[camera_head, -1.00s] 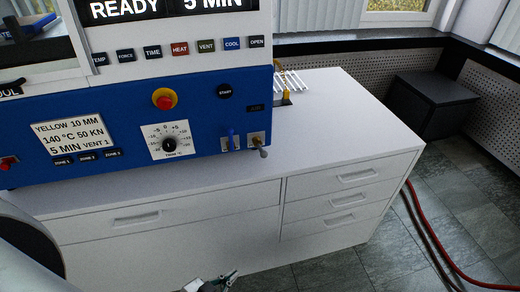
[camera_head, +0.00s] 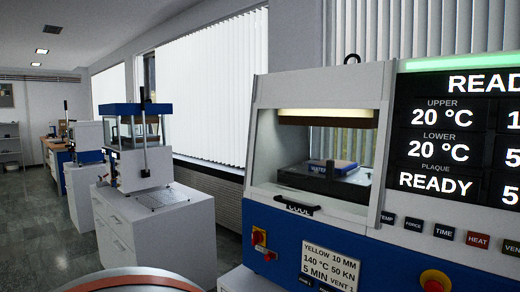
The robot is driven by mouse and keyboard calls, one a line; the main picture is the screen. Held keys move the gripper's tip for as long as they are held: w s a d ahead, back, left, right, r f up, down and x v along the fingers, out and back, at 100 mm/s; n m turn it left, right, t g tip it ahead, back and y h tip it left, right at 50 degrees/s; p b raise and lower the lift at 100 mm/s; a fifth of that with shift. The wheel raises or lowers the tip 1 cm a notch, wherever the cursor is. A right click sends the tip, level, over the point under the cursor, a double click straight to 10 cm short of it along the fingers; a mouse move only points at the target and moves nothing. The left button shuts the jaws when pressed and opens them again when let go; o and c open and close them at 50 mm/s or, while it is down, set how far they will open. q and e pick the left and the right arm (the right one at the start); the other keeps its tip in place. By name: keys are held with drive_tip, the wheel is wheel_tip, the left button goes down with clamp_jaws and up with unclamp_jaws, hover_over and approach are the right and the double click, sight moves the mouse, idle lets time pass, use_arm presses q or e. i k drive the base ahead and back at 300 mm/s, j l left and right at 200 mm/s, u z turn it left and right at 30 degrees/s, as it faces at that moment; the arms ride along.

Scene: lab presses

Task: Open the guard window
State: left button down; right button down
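The press (camera_head: 275,225) stands at the right, with a white upper housing and a blue lower panel. The window looks lowered over the chamber, but the clear pane is hard to make out. A dark block with a blue top (camera_head: 345,166) shows inside. Neither gripper is in view, so no gripper is seen at the handle.
The display (camera_head: 450,150) reads READY with 20 °C upper and lower. A red knob (camera_head: 434,280) and a red switch (camera_head: 257,238) are on the blue panel. A smaller press (camera_head: 138,150) stands on a white cabinet (camera_head: 150,235) at left. Grey floor (camera_head: 70,235) lies open beyond.

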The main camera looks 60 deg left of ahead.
sight(382, 106)
drive_tip(key=u, duration=1.65)
drive_tip(key=l+z, duration=0.25)
